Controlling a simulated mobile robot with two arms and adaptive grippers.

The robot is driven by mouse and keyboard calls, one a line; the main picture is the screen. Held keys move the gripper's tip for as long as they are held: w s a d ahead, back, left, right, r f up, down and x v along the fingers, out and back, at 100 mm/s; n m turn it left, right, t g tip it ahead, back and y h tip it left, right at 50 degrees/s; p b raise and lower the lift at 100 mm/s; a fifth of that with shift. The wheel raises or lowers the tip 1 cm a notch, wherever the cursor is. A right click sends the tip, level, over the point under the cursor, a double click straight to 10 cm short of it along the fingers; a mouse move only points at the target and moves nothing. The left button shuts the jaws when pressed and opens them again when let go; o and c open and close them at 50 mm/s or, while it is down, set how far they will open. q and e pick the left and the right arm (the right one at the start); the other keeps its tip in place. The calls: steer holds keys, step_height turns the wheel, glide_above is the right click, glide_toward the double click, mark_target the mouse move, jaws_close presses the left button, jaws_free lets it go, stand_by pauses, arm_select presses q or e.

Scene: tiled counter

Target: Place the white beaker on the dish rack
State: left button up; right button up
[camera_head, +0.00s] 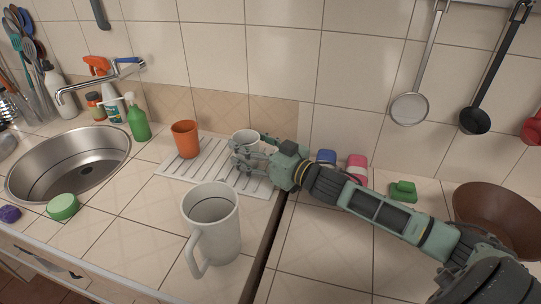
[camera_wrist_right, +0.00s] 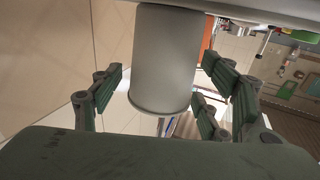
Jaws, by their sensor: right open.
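The white beaker (camera_head: 244,137) appears to stand upright at the back of the white slatted dish rack (camera_head: 258,186); its lower part is partly hidden by my fingers. My right gripper (camera_head: 243,154) reaches in from the right at the beaker. In the wrist view, which looks upside down, the beaker (camera_wrist_right: 166,60) is between the spread fingers of my right gripper (camera_wrist_right: 163,92), with gaps visible on both sides. The gripper is open. My left gripper is not in view.
An orange cup (camera_head: 185,139) stands on the rack's left part. A large white jug (camera_head: 212,225) stands in front of the rack. The sink (camera_head: 70,165) is at left, with a green spray bottle (camera_head: 137,121) behind it. A brown bowl (camera_head: 497,215) is at far right.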

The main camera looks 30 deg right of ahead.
steer(key=v, duration=1.1)
steer(key=shift+b, duration=0.4)
steer(key=shift+r, duration=0.1)
